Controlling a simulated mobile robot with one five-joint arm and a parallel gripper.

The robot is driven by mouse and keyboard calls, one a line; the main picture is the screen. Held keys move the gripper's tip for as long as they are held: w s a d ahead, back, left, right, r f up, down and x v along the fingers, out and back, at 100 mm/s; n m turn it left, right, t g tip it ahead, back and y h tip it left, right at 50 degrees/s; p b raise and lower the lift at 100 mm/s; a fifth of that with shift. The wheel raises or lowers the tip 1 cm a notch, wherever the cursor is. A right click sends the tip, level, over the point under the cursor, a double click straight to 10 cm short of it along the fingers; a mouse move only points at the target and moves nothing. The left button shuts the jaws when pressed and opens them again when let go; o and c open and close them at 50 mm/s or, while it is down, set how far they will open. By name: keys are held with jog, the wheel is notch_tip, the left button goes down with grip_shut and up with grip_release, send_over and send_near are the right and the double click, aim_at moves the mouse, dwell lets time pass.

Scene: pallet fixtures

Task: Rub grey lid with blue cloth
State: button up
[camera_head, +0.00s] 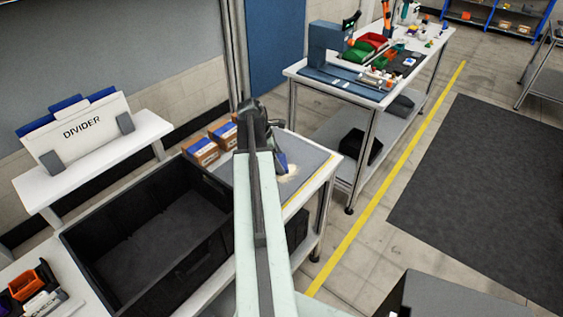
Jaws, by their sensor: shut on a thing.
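The grey lid (308,156) lies flat on the white table beyond the black crate. A pale, dusty patch (289,175) shows on its surface. My arm reaches out over the table, and my gripper (276,150) points down at its far end, above the lid. My gripper is shut on the blue cloth (282,164), a small dark blue patch just beside the pale patch. I cannot tell whether the cloth touches the lid. My arm hides the left part of the lid and much of the gripper.
A large empty black crate (150,235) stands at the near left. Cardboard boxes (201,149) stand left of my arm. A white board marked DIVIDER (80,133) stands on a shelf. Another workbench (322,88) carries bins and tools. Floor beyond the yellow line is open.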

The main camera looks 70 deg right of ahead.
aim_at(286, 166)
jog(key=shift+s+a, duration=0.3)
jog(key=shift+s, duration=0.65)
jog(key=shift+s+a, duration=0.25)
jog(key=shift+s, duration=0.65)
jog(key=shift+s+a, duration=0.25)
jog(key=shift+s, duration=0.8)
jog(key=shift+s+a, duration=0.25)
jog(key=shift+s, duration=0.8)
jog(key=shift+w+a+f, duration=0.1)
jog(key=shift+w+a, duration=0.1)
jog(key=shift+a, duration=0.5)
jog(key=shift+w+a, duration=0.2)
jog(key=shift+a, duration=0.5)
jog(key=shift+w+d, duration=0.35)
jog(key=shift+w, duration=0.95)
jog(key=shift+w+d, duration=0.35)
jog(key=shift+w, duration=1)
jog(key=shift+w+d, duration=0.35)
jog(key=shift+w, duration=0.95)
